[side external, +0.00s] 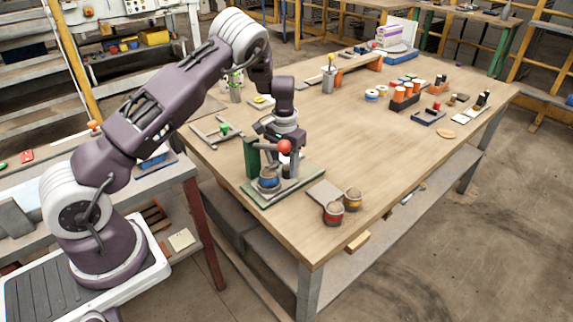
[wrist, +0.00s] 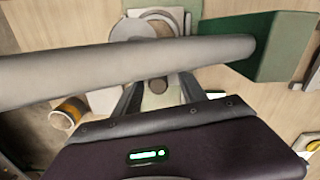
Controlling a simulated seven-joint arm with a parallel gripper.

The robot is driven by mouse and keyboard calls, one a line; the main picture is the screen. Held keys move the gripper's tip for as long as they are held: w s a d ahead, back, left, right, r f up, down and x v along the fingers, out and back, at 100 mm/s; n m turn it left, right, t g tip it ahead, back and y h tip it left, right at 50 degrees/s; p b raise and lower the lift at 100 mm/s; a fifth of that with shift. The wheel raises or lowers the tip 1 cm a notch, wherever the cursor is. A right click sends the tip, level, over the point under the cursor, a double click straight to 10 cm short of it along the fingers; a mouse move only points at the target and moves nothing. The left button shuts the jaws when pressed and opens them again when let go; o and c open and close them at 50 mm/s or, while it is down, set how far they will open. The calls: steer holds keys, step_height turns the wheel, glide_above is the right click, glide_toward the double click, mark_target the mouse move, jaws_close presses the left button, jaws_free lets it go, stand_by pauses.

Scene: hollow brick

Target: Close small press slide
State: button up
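The small press (side external: 287,187) stands on a green base near the table's left edge, with a green upright (side external: 252,158) and a lever ending in a red ball (side external: 284,146). A blue-banded tin (side external: 268,180) sits at its front. My gripper (side external: 284,150) is down at the press, its fingertips largely hidden behind the lever. In the wrist view a grey bar (wrist: 120,63) crosses in front of my fingers (wrist: 158,92), and the green upright (wrist: 270,50) is at right. My fingers stand apart, with a dark round peg (wrist: 157,86) showing between them; contact is unclear. The slide is not clearly distinguishable.
Two small tins (side external: 333,213) (side external: 352,199) and a grey plate (side external: 323,192) lie right of the press. A frame with a green knob (side external: 224,129) lies behind it to the left. An orange rack of cans (side external: 405,97) stands farther right. The table's middle is clear.

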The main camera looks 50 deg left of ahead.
steer(key=shift+w+d+r, duration=0.1)
step_height(320, 180, up, 7)
steer(key=shift+f, duration=0.1)
steer(key=s+d+r+t+h, duration=0.1)
steer(key=s+d+r, duration=0.45)
steer(key=r, duration=0.45)
steer(key=s+d+r+t+h, duration=0.1)
steer(key=s+d+r+t, duration=0.1)
steer(key=s+d+r, duration=0.5)
steer(key=s+d+r+m+t+y, duration=0.1)
steer(key=s+r, duration=0.1)
steer(key=s, duration=0.8)
steer(key=s+d+r+m+t+y, duration=0.1)
steer(key=s+r, duration=0.1)
steer(key=s, duration=0.8)
steer(key=shift+d+r+t, duration=0.3)
steer(key=shift+d+r, duration=0.05)
steer(key=shift+r, duration=0.05)
